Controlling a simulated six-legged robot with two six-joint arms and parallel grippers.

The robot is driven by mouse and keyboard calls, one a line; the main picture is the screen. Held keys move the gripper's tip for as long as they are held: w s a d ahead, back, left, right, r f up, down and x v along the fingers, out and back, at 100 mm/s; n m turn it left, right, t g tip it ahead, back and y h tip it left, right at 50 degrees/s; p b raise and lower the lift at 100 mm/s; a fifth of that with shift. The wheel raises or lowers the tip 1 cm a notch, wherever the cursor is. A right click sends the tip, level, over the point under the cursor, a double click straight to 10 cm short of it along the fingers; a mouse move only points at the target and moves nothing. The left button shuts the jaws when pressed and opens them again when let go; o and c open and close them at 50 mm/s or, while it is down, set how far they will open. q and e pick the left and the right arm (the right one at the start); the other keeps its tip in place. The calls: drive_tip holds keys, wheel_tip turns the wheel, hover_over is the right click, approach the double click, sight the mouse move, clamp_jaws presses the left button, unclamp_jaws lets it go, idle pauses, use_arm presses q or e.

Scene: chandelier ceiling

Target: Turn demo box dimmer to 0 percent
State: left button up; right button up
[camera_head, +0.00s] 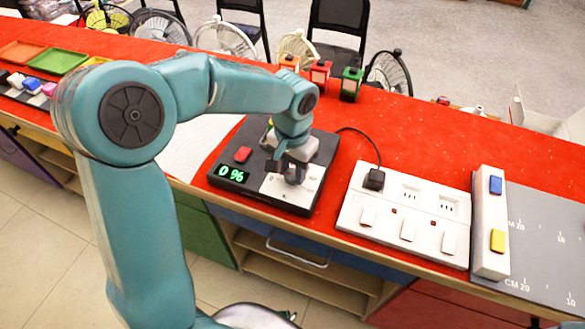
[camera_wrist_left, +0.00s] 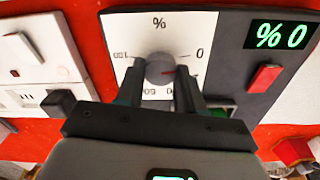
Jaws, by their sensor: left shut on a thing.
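The demo box (camera_head: 262,168) is a dark panel lying on the red table, with a green display (camera_head: 232,174) reading 0 %. Its dimmer knob (camera_wrist_left: 160,68) is a grey dial on a white scale plate (camera_wrist_left: 190,25), with its red pointer towards the 0 side. My left gripper (camera_wrist_left: 159,85) is shut on the knob, one finger on each side of it. The display also shows in the left wrist view (camera_wrist_left: 282,36), upside down. My right gripper is not in view.
A red switch (camera_head: 242,154) sits beside the display. A white socket strip (camera_head: 405,215) with a black plug (camera_head: 374,179) lies to the right of the box. Further right are a white block with blue and yellow buttons (camera_head: 490,225) and a grey ruled mat (camera_head: 545,240). Several fans stand behind.

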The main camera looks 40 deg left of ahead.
sight(292, 174)
use_arm(q)
drive_tip(key=shift+r, duration=0.1)
idle(0.3)
drive_tip(key=o, duration=1)
drive_tip(key=shift+o, duration=0.2)
wheel_tip(292, 174, up, 16)
drive_tip(key=p, duration=0.2)
drive_tip(key=shift+r, duration=0.15)
drive_tip(key=shift+s, duration=0.1)
